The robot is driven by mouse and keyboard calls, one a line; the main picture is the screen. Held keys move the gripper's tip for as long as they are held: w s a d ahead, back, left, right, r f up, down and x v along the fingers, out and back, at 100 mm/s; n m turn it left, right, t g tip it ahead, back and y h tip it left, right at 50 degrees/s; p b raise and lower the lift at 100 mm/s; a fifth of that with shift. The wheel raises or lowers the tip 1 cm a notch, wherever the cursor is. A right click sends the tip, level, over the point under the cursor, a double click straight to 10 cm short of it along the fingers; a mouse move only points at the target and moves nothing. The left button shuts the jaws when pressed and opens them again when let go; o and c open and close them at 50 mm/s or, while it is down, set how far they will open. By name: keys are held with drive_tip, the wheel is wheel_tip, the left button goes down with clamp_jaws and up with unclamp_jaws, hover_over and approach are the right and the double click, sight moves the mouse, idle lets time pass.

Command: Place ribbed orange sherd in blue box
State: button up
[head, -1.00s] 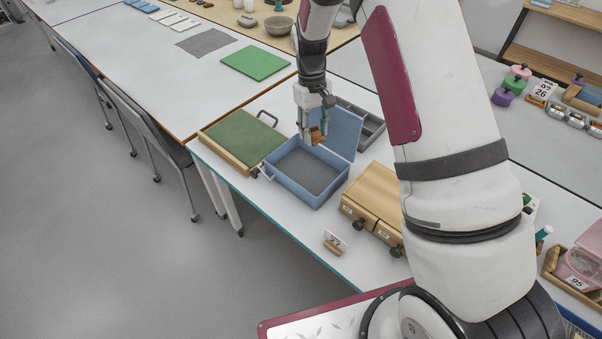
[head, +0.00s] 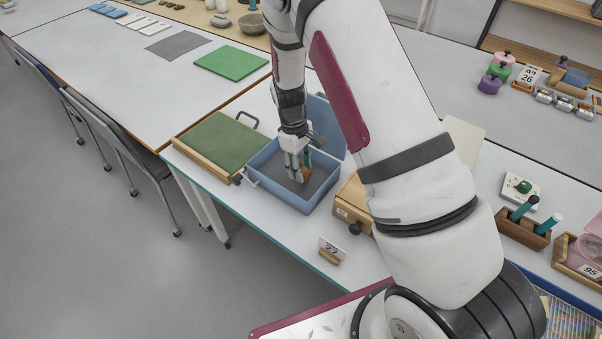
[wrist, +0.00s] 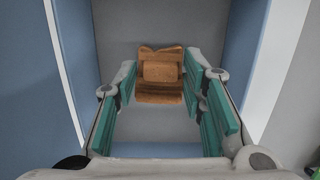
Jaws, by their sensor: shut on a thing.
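The ribbed orange sherd (wrist: 160,72) is between the teal-padded fingers of my gripper (wrist: 161,85) in the wrist view. I cannot tell whether the sherd touches the floor. In the wrist view the blue box wall (wrist: 80,60) shows at the left.
A green-topped wooden board (head: 222,142) stands left of the box. A wooden drawer box (head: 350,201) is close on its right, with a number card (head: 331,249) in front. A green mat (head: 232,62) lies farther back on the white table.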

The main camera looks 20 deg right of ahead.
drive_tip(key=shift+f, duration=1.65)
drive_tip(key=shift+f, duration=0.1)
drive_tip(key=o, duration=1.2)
drive_tip(key=shift+c, duration=0.2)
